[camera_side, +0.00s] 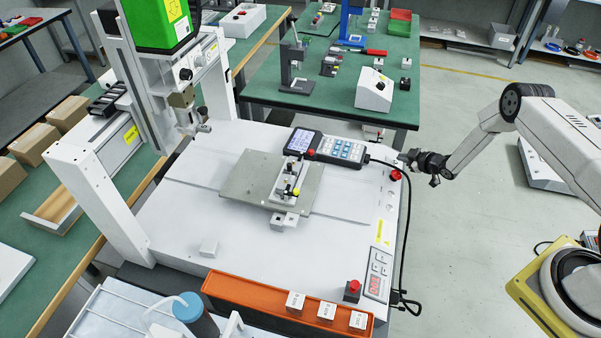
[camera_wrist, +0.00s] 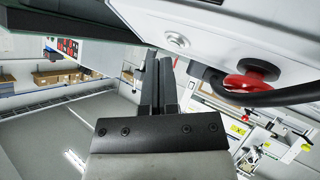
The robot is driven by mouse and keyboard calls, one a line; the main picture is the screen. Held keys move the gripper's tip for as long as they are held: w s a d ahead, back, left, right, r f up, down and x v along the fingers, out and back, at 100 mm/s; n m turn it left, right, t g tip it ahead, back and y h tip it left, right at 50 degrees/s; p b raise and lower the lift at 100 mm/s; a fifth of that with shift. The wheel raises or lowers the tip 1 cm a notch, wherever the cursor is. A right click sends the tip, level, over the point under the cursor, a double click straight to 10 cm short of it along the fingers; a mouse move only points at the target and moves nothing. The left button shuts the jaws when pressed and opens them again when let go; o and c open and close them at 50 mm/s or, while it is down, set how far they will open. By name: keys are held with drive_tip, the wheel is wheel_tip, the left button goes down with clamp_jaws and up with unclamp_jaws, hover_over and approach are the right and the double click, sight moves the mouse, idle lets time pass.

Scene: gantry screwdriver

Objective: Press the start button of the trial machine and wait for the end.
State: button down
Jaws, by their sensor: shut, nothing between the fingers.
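The trial machine (camera_side: 330,235) is a white gantry unit with a flat bed, a grey plate and a small fixture in its middle. My gripper (camera_side: 403,157) is shut and empty at the right back corner of the machine, close to a red mushroom button (camera_side: 396,174) on its edge. In the wrist view my shut fingers (camera_wrist: 157,65) point past a silver round button (camera_wrist: 177,40). The red button (camera_wrist: 245,80) is right of the fingers, apart from them. Another red button (camera_side: 353,286) stands at the front by a display panel (camera_side: 377,278). Which button is start, I cannot tell.
A handheld pendant (camera_side: 340,150) lies on the bed's back edge, its black cable (camera_side: 407,230) hanging down the right side. An orange tray (camera_side: 270,305) runs along the front. A green table (camera_side: 330,100) with tools stands behind.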

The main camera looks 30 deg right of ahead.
idle(0.3)
wheel_tip(320, 180, up, 6)
drive_tip(key=s+d, duration=0.1)
drive_tip(key=shift+s+d+f, duration=0.15)
drive_tip(key=shift+s+d, duration=0.15)
idle(0.4)
wheel_tip(320, 180, up, 11)
idle(1.1)
